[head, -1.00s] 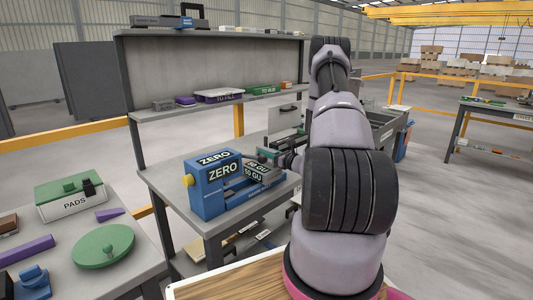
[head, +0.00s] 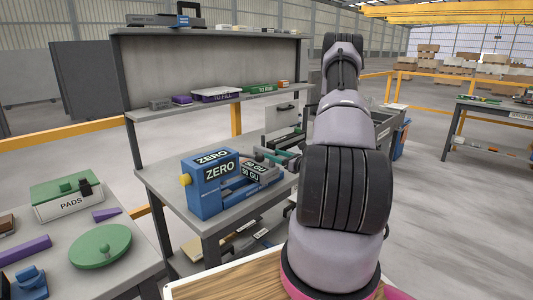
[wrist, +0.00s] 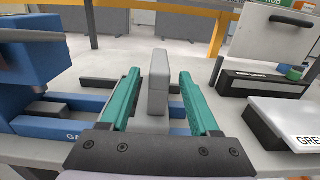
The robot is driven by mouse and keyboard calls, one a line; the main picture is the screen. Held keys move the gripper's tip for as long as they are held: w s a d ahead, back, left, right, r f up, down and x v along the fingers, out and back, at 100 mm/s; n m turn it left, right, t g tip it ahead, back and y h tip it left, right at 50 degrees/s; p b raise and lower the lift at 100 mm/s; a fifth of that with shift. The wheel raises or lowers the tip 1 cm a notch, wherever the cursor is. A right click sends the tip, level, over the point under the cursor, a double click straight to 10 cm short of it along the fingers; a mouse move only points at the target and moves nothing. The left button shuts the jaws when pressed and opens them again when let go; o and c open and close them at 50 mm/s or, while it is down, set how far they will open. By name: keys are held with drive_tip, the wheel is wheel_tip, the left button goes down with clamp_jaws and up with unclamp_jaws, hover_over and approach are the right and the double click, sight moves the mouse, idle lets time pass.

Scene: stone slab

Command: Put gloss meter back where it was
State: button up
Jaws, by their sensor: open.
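The grey block marked "50 GU" (head: 256,170), which looks like the gloss meter, is on the bench beside the low arms of the blue "ZERO" gauge (head: 208,184). I cannot tell whether it rests on them. In the wrist view, its upright grey part (wrist: 158,85) stands between the teal fingers of my gripper (wrist: 158,92). The fingers are open, with a gap on each side. My gripper is partly visible in the head view (head: 281,158), at the block's right. The blue gauge also shows at the left of the wrist view (wrist: 55,128).
A dark case with a light lid (wrist: 285,122) and a black box (wrist: 262,84) are at the right in the wrist view. A shelf (head: 215,101) with several items stands behind the bench. A side table at left holds a green-lidded PADS box (head: 66,200) and a green disc (head: 100,246).

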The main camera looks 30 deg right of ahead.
drive_tip(key=v, duration=0.5)
drive_tip(key=s+a+r+n+g+y, duration=0.2)
drive_tip(key=s+a+r+n+g, duration=0.15)
drive_tip(key=a+r+n, duration=0.35)
drive_tip(key=s+a+r+n+g+y, duration=0.2)
drive_tip(key=a+r+n+g, duration=0.25)
drive_tip(key=a+r, duration=0.3)
drive_tip(key=s+a+r+n+g+y, duration=0.2)
drive_tip(key=s+a+r+n+g, duration=0.1)
drive_tip(key=a+r+n+g, duration=0.4)
drive_tip(key=s+a+r+n+t+h, duration=0.1)
drive_tip(key=s+r+n+h, duration=0.3)
drive_tip(key=s, duration=0.4)
drive_tip(key=s+a+r+n+t+h, duration=0.1)
drive_tip(key=s+r+n+t+h, duration=0.3)
drive_tip(key=s+r, duration=0.4)
drive_tip(key=shift+s+n+h, duration=0.45)
drive_tip(key=shift+n+h, duration=0.2)
drive_tip(key=shift+h, duration=0.45)
